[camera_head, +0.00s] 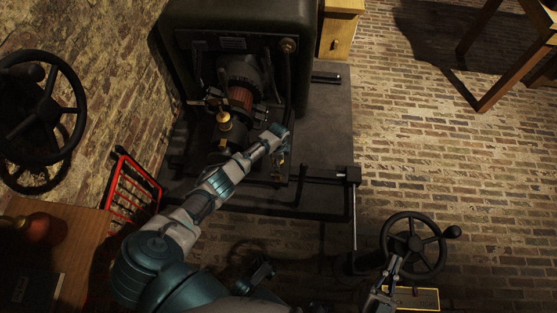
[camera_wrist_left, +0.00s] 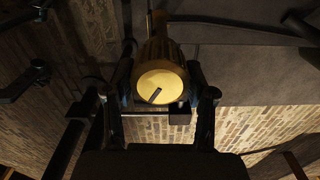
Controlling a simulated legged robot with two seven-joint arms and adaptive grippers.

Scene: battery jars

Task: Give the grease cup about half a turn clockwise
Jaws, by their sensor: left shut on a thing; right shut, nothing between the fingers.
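The grease cup (camera_wrist_left: 162,80) is a brass, bottle-shaped piece in the left wrist view, its round pale-yellow end facing the camera with a short slanted dark mark. My left gripper (camera_wrist_left: 160,76) has one finger on each side of the cup and is shut on it. In the head view my left gripper (camera_head: 279,134) reaches the right side of the dark machine and largely hides what it holds. My right gripper (camera_head: 394,270) is shut and empty, low at the right, in front of a black handwheel.
The dark machine (camera_head: 240,22) has another brass fitting (camera_head: 224,121) left of my left gripper. The black handwheel (camera_head: 441,238) stands at lower right, another handwheel (camera_head: 75,105) at left. A red rack (camera_head: 119,190) stands by the wall. Brick floor at right is mostly clear.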

